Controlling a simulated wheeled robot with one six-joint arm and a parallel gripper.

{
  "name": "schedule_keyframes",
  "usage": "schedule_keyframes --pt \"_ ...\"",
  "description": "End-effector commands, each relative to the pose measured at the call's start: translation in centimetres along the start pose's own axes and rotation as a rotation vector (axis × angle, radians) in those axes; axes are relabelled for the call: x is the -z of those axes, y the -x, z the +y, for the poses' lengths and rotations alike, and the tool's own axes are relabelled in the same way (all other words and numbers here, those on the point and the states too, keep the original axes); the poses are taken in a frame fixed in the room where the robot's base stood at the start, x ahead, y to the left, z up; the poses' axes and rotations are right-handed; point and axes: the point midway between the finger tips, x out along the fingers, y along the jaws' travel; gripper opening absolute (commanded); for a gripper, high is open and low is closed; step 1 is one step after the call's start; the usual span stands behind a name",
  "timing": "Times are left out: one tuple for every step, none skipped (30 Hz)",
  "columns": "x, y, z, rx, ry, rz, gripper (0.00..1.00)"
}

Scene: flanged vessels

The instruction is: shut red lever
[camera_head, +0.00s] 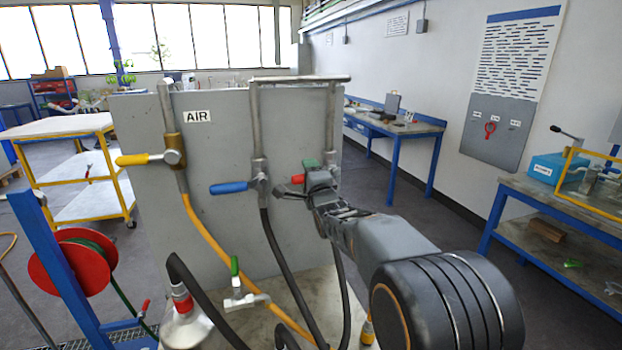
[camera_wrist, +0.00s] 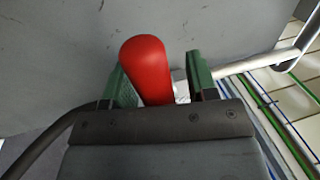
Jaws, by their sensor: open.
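The red lever (camera_head: 297,179) is on the rightmost pipe of the grey panel, with its handle end showing just left of my gripper (camera_head: 311,172). In the wrist view the rounded red lever (camera_wrist: 147,68) lies between the green jaws of my gripper (camera_wrist: 157,65), nearer the left jaw. A gap shows between the lever and the right jaw, with a pale metal fitting (camera_wrist: 181,85) in it. My gripper is open. The lever's pivot is mostly hidden behind my gripper in the head view.
A blue lever (camera_head: 229,188) and a yellow lever (camera_head: 133,160) stick out left from neighbouring pipes on the panel (camera_head: 220,130). Black hoses (camera_head: 285,270) and an orange hose (camera_head: 205,235) hang below. A green-handled valve (camera_head: 235,268) is lower down.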

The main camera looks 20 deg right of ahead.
Motion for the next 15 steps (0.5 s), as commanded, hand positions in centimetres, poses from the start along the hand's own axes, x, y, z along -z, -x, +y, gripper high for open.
schedule_keyframes --pt "0.0 0.3 0.0 0.001 0.000 0.000 0.53" --pt "0.0 0.5 0.0 0.001 0.001 0.000 0.53" --pt "0.0 0.9 0.1 0.001 0.001 0.000 0.53" --pt "0.0 1.3 0.1 0.001 0.001 0.000 0.53" --pt "0.0 1.8 0.1 0.002 0.001 0.000 0.53" --pt "0.0 2.5 0.1 0.002 0.001 0.001 0.53" --pt "0.0 3.1 0.1 0.003 0.001 0.001 0.53" --pt "0.1 3.7 0.1 0.003 0.001 0.001 0.53" --pt "0.1 4.5 0.1 0.003 0.000 0.001 0.53" --pt "0.1 5.2 0.1 0.004 0.000 0.001 0.53" --pt "0.1 5.8 0.1 0.003 0.000 0.001 0.53" --pt "0.1 6.7 0.1 0.003 0.001 0.001 0.53" --pt "0.0 7.3 0.1 0.004 0.001 0.001 0.53" --pt "0.0 7.9 0.1 0.003 0.001 0.001 0.53" --pt "0.0 8.7 0.1 0.003 0.001 0.000 0.53"
